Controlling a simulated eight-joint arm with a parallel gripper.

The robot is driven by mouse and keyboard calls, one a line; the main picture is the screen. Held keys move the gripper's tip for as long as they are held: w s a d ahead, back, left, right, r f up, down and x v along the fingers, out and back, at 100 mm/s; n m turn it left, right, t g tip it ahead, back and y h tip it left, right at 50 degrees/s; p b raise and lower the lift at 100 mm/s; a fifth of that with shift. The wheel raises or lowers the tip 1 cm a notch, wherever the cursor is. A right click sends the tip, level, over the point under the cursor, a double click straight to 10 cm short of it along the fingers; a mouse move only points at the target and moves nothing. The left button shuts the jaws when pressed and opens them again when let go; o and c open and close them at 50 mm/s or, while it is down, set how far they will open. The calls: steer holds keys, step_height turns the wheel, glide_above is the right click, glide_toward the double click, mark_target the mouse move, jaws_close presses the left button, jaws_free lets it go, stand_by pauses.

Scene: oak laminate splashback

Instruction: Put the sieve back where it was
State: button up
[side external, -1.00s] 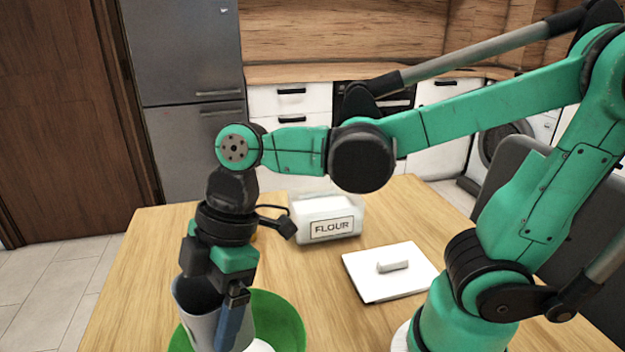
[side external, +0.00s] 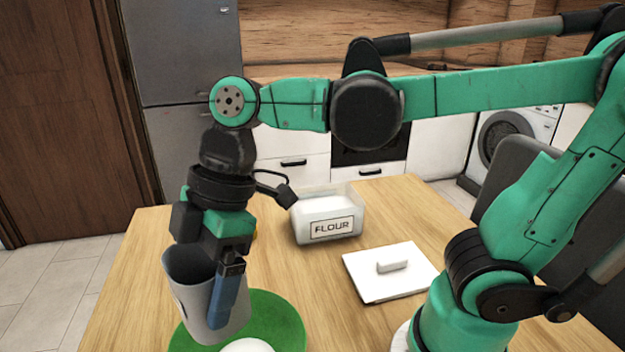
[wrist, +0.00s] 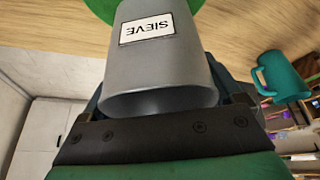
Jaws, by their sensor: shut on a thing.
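The sieve is a grey cup (side external: 198,295) with a label reading SIEVE. It hangs in my gripper (side external: 232,285), which is shut on it, above the green plate. In the wrist view the sieve (wrist: 160,65) fills the middle, between the fingers at its sides. The sieve is slightly tilted in the side view and appears clear of the plate. The green round plate (side external: 285,318) lies on the table below it, with a white mound (side external: 247,346) on it, partly cut off by the frame.
A clear box of flour (side external: 330,222) stands open behind and to the right. Its white lid (side external: 388,270) lies on the wooden table (side external: 400,215). A teal mug (wrist: 283,77) shows at the right of the wrist view.

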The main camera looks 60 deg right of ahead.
steer(key=w+d+r+m+t+h, duration=0.1)
steer(key=w+d+r+m, duration=0.25)
steer(key=d, duration=0.55)
steer(key=w+d+r+m+t, duration=0.15)
steer(key=w+d, duration=0.25)
steer(key=d, duration=0.6)
steer(key=shift+m+g, duration=0.35)
steer(key=shift+m, duration=0.05)
step_height(320, 180, down, 19)
steer(key=shift+s+a+f, duration=0.1)
steer(key=shift+f, duration=0.15)
steer(key=o, duration=1.1)
